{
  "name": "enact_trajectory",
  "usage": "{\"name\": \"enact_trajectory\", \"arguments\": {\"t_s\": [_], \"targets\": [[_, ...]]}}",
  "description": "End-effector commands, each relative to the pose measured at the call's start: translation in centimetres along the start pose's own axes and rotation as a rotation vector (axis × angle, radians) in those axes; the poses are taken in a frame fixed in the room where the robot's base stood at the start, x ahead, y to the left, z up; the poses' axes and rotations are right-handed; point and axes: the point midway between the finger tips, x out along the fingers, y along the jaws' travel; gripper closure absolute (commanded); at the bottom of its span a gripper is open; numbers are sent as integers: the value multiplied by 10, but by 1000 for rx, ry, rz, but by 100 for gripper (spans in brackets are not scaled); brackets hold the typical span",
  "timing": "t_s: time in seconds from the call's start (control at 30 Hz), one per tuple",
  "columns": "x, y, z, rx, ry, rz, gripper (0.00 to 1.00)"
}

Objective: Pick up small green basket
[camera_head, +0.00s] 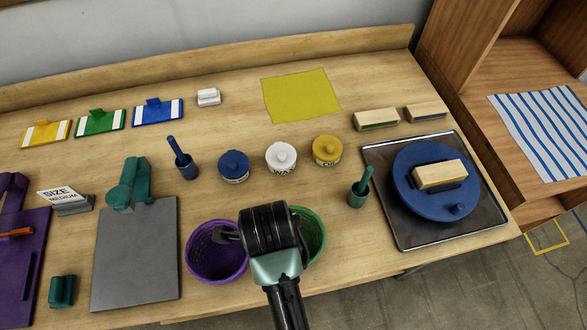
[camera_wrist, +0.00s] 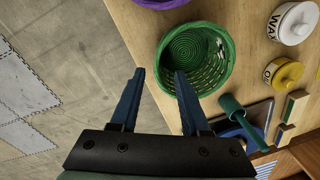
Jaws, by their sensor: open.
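The small green basket (camera_head: 313,236) stands on the table near its front edge, partly hidden behind my gripper in the head view. In the wrist view the green basket (camera_wrist: 197,58) shows its round open top and coiled inside, and it looks empty. My gripper (camera_wrist: 160,75) is open, with both blue fingers apart and nothing between them. The right fingertip overlaps the basket's near rim in the picture; I cannot tell whether it touches. The left fingertip is beside the basket, over the floor in the picture. In the head view my gripper (camera_head: 236,234) covers the gap between the two baskets.
A purple basket (camera_head: 207,258) stands just left of the green one. A green pot with a brush (camera_head: 359,191) and a tray (camera_head: 407,233) with a blue disc are to the right. Blue, white and yellow jars (camera_head: 327,150) stand behind. The table's front edge is close.

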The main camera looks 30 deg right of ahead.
Motion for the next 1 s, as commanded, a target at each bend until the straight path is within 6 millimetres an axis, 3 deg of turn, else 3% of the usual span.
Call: {"name": "enact_trajectory", "arguments": {"t_s": [0.1,0.3,0.53,0.8,1.0], "targets": [[25,1,-1,-1,2,4,54],[54,0,0,-3,0,-1,54],[69,0,-4,-2,0,0,54],[105,1,-9,-4,-1,-2,54],[112,1,-9,-4,-2,-4,54]]}}
